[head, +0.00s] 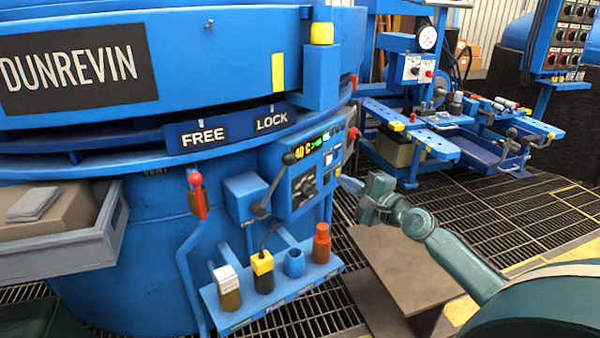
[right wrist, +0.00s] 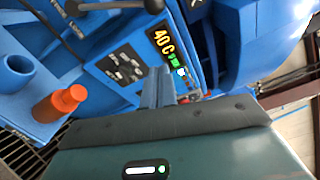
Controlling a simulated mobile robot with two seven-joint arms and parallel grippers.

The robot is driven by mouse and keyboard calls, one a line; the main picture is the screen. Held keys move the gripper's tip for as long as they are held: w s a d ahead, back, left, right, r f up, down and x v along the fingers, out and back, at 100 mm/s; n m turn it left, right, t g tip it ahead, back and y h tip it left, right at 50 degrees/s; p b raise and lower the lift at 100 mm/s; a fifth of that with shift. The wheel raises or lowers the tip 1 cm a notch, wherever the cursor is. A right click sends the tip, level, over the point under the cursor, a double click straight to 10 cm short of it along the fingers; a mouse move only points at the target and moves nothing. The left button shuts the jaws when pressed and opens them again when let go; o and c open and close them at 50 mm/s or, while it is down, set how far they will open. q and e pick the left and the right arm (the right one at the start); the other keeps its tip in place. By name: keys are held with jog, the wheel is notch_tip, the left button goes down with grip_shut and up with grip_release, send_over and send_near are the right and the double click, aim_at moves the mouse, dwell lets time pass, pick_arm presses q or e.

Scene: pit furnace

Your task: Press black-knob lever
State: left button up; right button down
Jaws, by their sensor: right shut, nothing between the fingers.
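The black-knob lever (head: 273,183) rises from a blue box (head: 243,196) on the furnace front, its round black knob at the upper right end. In the right wrist view part of a dark lever with a knob (right wrist: 112,6) shows at the top edge. My right gripper (head: 350,185) is shut and empty, to the right of the lever and apart from it. In the right wrist view its fingers (right wrist: 157,88) are together in front of the control panel (right wrist: 135,65). My left gripper is not in view.
A red-knob lever (head: 197,196) stands left of the blue box. Below is a shelf with several containers, including a red-brown bottle (head: 321,243). The display panel (head: 308,168) is between lever and right gripper. A grey tray (head: 90,235) juts out at left.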

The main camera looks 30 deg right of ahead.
jog(key=shift+w+d+r, duration=0.1)
jog(key=shift+d+r, duration=0.05)
pick_arm(q)
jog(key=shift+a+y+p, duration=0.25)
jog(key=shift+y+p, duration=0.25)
jog(key=shift+p, duration=0.45)
pick_arm(e)
jog(key=w+a+r, duration=0.1)
jog(key=w+a, duration=0.4)
jog(key=w, duration=0.5)
jog(key=shift+w, duration=0.25)
jog(key=shift+r, duration=0.1)
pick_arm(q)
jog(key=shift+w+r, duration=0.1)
pick_arm(e)
jog(key=shift+r, duration=0.1)
